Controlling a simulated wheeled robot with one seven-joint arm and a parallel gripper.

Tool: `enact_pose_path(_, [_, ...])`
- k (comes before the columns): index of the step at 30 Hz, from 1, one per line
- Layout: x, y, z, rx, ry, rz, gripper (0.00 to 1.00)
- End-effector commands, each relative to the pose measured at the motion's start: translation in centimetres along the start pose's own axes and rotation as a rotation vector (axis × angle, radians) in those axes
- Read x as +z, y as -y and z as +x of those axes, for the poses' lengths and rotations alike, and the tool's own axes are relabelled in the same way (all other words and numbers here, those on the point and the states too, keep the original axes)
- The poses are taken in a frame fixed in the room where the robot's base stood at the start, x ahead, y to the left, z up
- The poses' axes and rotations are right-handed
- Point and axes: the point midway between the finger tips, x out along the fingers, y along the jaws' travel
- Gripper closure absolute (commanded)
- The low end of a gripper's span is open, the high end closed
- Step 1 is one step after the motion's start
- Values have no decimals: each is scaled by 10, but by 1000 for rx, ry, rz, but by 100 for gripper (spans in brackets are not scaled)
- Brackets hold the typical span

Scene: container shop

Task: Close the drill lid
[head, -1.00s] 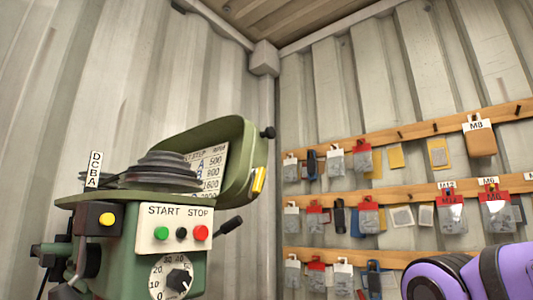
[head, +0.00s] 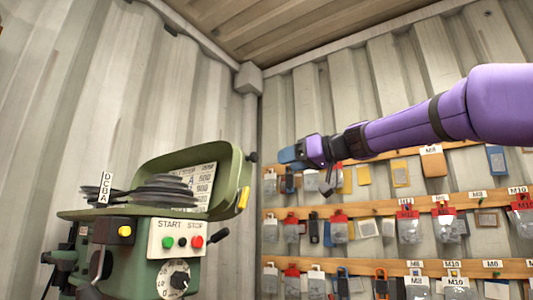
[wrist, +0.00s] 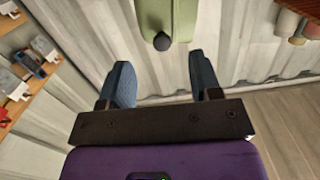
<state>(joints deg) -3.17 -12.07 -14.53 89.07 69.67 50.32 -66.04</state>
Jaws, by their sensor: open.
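The green drill lid (head: 232,180) stands raised and open at the right end of the green drill head, with a speed chart on its inner face. A black knob (head: 252,157) sticks out from its right edge. Black stepped pulleys (head: 150,190) lie exposed left of it. My gripper (head: 290,155) is to the right of the lid and knob, apart from them in the picture. In the wrist view, my gripper (wrist: 158,85) is open with two blue fingers apart and nothing between them. The lid (wrist: 167,15) and knob (wrist: 162,42) show ahead, beyond the fingertips.
The drill's front has a START/STOP panel (head: 177,238) and a dial (head: 174,278). Wooden rails (head: 380,208) with hanging packets line the right wall behind my arm. Corrugated walls meet behind the lid. The space above the lid is clear.

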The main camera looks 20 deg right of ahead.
Motion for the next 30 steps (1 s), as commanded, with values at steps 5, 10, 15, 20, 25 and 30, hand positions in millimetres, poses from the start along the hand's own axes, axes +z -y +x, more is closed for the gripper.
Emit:
enact_pose_path(5, [-30,-9,7,-5,-80,-54,42])
enact_pose_path(10, [-32,-9,22,-8,-84,-58,42])
enact_pose_path(15, [-34,-9,50,-8,-83,-57,42])
enact_pose_path(20, [-36,-8,78,-8,-83,-56,42])
enact_pose_path(25, [-38,-8,101,-7,-83,-57,42])
enact_pose_path(30, [-40,-8,111,-5,-84,-57,42])
